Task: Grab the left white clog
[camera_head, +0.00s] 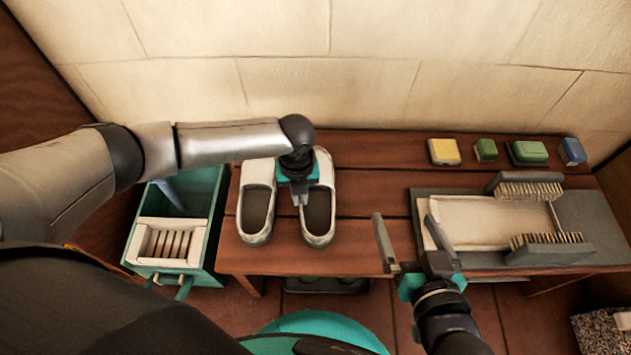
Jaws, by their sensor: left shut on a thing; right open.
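Two white clogs stand side by side on the wooden bench, their openings towards me. The left white clog (257,200) stands free, with a gap between it and my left gripper. My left gripper (301,198) reaches down from above between the clogs and is shut on the inner side wall of the right white clog (324,175). The hand covers part of that clog, and its exact finger contact is hard to see. My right gripper (392,246) is open and empty near the bench's front edge, right of the clogs.
The wooden bench (370,205) is clear right of the clogs. A grey tray (420,212) with brushes (528,190) lies further right. Yellow (444,152), green and blue blocks line the back. A teal crate (205,185) stands left of the bench. A wall closes the back.

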